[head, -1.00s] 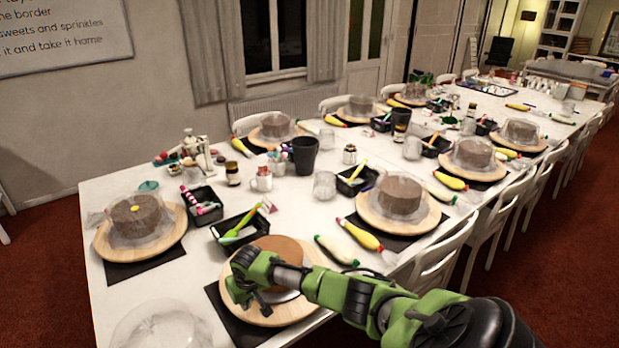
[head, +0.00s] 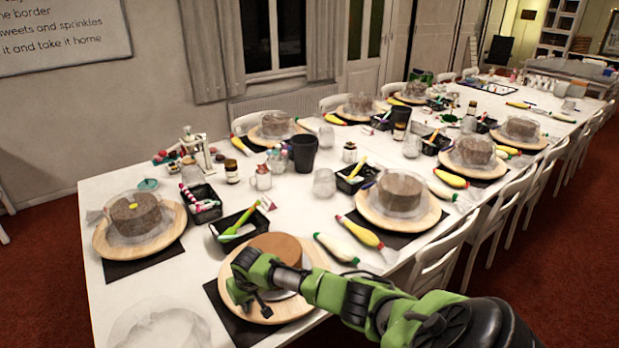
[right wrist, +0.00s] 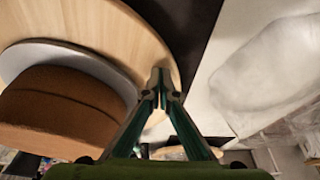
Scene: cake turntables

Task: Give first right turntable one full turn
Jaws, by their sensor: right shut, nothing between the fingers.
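The nearest right-hand turntable (head: 311,300) is a round pale wooden disc with a brown cake (head: 275,247) on a silver board. It also shows in the right wrist view (right wrist: 125,30), with the cake (right wrist: 65,105) at lower left. My right gripper (head: 243,298) is shut and empty, over the disc's left part in the head view. In the right wrist view its closed fingertips (right wrist: 160,78) are at the disc's rim; whether they touch it I cannot tell. My right arm hides part of the cake and disc. My left gripper is not in view.
A black mat (head: 222,307) lies under the turntable. A black tray with a green-handled tool (head: 238,222) stands behind it. A clear plastic cover (head: 160,325) lies at the near left. A white piping bag (head: 336,249) lies at the right.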

